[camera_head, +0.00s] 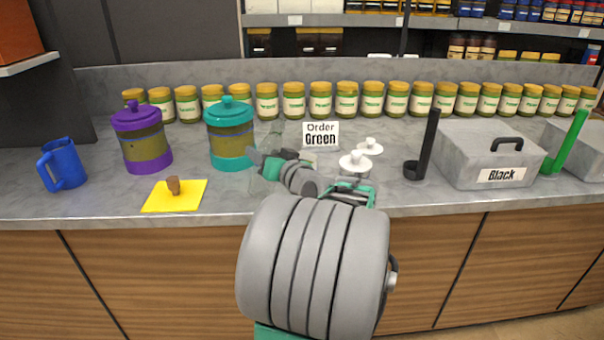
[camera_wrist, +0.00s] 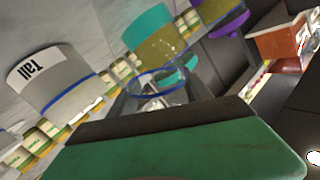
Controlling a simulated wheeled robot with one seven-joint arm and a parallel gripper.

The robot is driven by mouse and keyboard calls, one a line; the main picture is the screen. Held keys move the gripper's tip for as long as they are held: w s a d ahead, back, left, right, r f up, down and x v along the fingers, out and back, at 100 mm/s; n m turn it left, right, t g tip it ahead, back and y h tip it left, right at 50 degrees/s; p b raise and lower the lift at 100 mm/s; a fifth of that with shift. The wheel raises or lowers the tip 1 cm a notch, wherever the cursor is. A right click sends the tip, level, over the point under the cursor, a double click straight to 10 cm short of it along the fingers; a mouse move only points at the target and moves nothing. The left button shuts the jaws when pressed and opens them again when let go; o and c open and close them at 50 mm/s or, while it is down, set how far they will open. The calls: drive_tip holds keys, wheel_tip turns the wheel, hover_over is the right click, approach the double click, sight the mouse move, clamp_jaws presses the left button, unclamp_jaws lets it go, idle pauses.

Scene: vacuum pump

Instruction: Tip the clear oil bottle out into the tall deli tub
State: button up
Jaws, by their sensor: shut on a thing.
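My gripper (camera_head: 272,165) is out over the counter, right of the teal-lidded canister, shut on a clear glass bottle (camera_head: 263,182). The bottle is hard to make out in the head view and looks tilted. In the wrist view, clear glass with a blue ring (camera_wrist: 158,82) shows just beyond my green finger pad; the rest is hidden. I cannot tell how much oil is in it. The tub labelled "Tall" (camera_wrist: 60,85), pale grey with a blue band, is beside the glass and apart from it in that view. I cannot make out the tub in the head view.
Behind stand a teal canister (camera_head: 230,142), a purple canister (camera_head: 144,145) and a row of jars (camera_head: 320,98). A brown stopper (camera_head: 173,186) sits on a yellow cloth (camera_head: 160,203). A blue mug (camera_head: 64,165) is left. Right are white-knobbed lids (camera_head: 354,161), a black ladle (camera_head: 420,165) and a "Black" box (camera_head: 465,160).

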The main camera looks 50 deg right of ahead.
drive_tip(key=shift+a+f+n+t+h+b, duration=0.2)
drive_tip(key=shift+n+b, duration=0.65)
drive_tip(key=shift+b, duration=1.5)
drive_tip(key=shift+d+f+n+t+h+b, duration=0.25)
drive_tip(key=shift+n+b, duration=0.6)
drive_tip(key=shift+b, duration=1.45)
drive_tip(key=shift+r+n+b, duration=0.2)
drive_tip(key=shift+n+b, duration=0.1)
drive_tip(key=shift+b, duration=0.45)
drive_tip(key=shift+r, duration=0.15)
drive_tip(key=shift+r, duration=0.15)
